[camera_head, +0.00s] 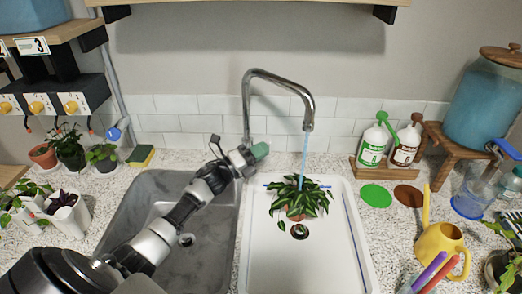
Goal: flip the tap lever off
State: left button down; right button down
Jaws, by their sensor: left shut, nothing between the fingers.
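The chrome tap (277,77) rises behind the sink and curves over to the right. A thin stream of water (304,155) falls from its spout onto a potted plant (300,197) in the white right-hand basin (265,255). My left gripper (252,154) is shut and empty at the foot of the tap. A green piece shows at its tip; I cannot tell whether it is a fingertip or the tap lever. The lever is otherwise not clearly visible, and contact is unclear. My right gripper is not in view.
The grey left basin (140,215) is empty under my left arm. Soap bottles (373,140) stand on a wooden stand at the right. A yellow watering can (440,248) and markers (430,272) are front right. Potted plants (70,148) and a sponge (140,156) sit left.

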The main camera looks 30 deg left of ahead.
pick_arm(q)
jog(key=w+a+r+n+g+y+p, duration=0.2)
jog(key=w+a+r+n+p, duration=0.2)
jog(key=w+n+p, duration=0.1)
jog(key=shift+w+r+n+p, duration=0.35)
jog(key=shift+w+p, duration=0.35)
jog(key=shift+p, duration=0.45)
jog(key=shift+r, duration=0.15)
dwell(0.5)
